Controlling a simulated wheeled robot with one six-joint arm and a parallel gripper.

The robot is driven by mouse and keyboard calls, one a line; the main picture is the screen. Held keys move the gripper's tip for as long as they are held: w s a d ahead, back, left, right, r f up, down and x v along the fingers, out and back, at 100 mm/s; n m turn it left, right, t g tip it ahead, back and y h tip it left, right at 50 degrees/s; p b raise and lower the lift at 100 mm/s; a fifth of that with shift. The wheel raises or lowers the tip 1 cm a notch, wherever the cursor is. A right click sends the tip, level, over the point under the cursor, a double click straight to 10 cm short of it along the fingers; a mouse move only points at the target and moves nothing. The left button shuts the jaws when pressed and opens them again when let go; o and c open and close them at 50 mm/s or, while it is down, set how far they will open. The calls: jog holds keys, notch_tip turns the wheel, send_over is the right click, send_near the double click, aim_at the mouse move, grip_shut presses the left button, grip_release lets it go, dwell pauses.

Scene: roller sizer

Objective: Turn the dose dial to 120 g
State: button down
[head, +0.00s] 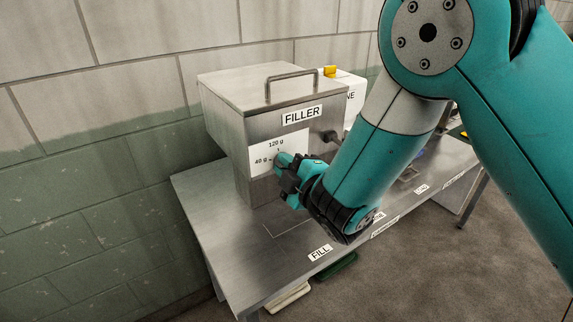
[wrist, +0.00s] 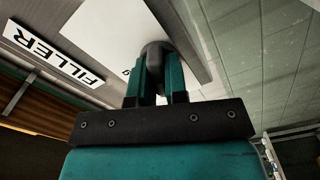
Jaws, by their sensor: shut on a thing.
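The dose dial (wrist: 156,51) is a dark round knob on a white scale plate (head: 262,149) on the front of the FILLER box (head: 227,95). In the head view I read 120 g at the top of the plate and 40 g at its left; the rest is hidden behind my gripper. My gripper (head: 284,168) is at the plate, and in the wrist view its two teal fingers (wrist: 160,80) are shut on the dial, one on each side. The dial's pointer is hidden, so I cannot tell its setting.

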jog(key=m+p, duration=0.2)
jog(key=m, duration=0.4)
jog(key=shift+d+r+m, duration=0.1)
jog(key=shift+d+m, duration=0.05)
jog(key=shift+m, duration=0.25)
jog(key=shift+m+p, duration=0.75)
jog(key=shift+m, duration=1.25)
jog(key=c, duration=1.1)
grip_release()
jog(key=shift+w+d, duration=0.1)
jog(key=shift+c, duration=0.2)
